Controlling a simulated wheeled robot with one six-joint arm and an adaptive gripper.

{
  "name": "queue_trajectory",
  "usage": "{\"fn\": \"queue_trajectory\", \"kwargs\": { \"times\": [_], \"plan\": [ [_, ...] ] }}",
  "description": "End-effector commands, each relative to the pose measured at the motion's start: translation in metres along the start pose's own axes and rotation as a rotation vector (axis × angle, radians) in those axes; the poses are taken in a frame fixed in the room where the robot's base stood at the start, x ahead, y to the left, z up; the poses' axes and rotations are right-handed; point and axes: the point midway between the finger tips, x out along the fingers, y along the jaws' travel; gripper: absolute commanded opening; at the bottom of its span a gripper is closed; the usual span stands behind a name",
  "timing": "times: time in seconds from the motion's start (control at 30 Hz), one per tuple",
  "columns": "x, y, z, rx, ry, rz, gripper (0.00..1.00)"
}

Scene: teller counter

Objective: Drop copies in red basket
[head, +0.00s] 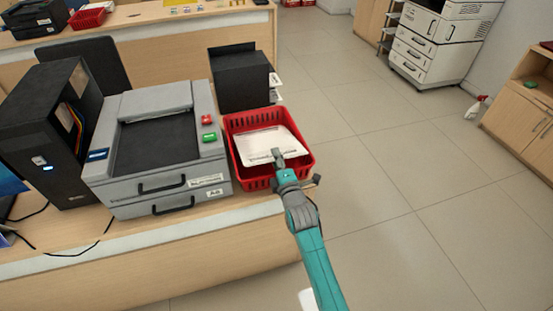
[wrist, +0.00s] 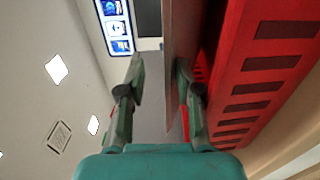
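The red basket (head: 240,176) stands on the counter, right of the grey machine. White sheets, the copies (head: 262,143), lie in its opening; whether they rest on its floor or higher is hard to tell. My gripper (head: 277,155) is at the near edge of the sheets, over the basket's near side. In the wrist view my gripper's fingers (wrist: 160,80) are spread apart. A thin grey-brown flat piece (wrist: 180,35), probably the sheets in shadow, passes close to the right finger. The basket's slotted red wall (wrist: 262,75) fills the right of that view.
The grey machine (head: 155,145) with red and green buttons stands close left of the basket. A black file box (head: 240,80) stands behind it. A black tower (head: 50,130) is at far left. The floor right of the counter is open.

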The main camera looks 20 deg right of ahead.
Motion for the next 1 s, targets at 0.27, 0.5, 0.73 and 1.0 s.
{"fn": "queue_trajectory", "kwargs": {
  "times": [0.27, 0.5, 0.73, 1.0],
  "plan": [
    [-0.023, -0.002, 0.0, 0.0, 0.0, -0.003, 0.35],
    [-0.068, -0.001, 0.0, 0.0, 0.0, -0.002, 0.35],
    [-0.103, -0.001, 0.0, 0.0, 0.0, -0.002, 0.35],
    [-0.119, 0.0, 0.0, 0.0, 0.0, 0.001, 0.35]
  ]
}}
